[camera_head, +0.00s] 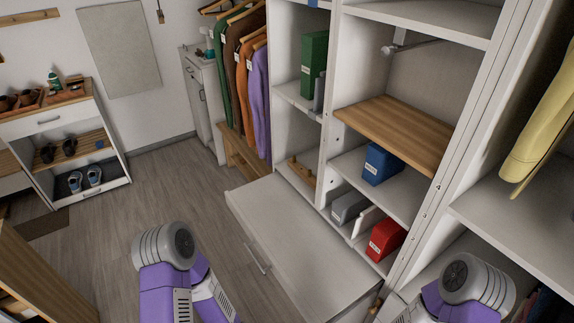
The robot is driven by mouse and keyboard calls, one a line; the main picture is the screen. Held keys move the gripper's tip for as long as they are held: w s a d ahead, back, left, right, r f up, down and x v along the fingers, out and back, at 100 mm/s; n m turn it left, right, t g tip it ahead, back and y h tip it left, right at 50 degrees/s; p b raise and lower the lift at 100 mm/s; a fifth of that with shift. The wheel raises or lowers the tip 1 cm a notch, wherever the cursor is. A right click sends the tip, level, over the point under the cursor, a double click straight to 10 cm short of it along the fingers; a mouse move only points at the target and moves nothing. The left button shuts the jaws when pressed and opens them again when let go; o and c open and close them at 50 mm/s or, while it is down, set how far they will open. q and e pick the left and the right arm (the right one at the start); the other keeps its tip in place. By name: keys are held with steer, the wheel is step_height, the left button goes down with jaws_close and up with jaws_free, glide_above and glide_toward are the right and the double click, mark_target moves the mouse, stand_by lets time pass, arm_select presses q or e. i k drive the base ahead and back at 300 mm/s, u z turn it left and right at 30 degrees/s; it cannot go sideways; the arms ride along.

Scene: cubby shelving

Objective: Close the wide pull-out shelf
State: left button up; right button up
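A wide white pull-out unit (295,232) juts out at floor level from the bottom of the cubby shelving. Its top is flat and bare, and its front face carries a long bar handle (257,258). Its near right end runs down to the bottom of the picture. A wooden shelf board (395,128) sits higher in the right column of the shelving; I cannot tell whether it slides. My two arms show at the bottom, the left one near the front of the white unit and the right one at the lower right. Neither gripper is in view.
Red (386,239), grey (349,206) and blue (381,163) binders stand in the cubbies. A shoe rack (66,150) stands at the left. The floor (165,185) before the unit is clear.

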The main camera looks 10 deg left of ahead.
mark_target(322, 275)
steer(key=u, duration=1.5)
steer(key=k, duration=0.35)
steer(key=z, duration=1.25)
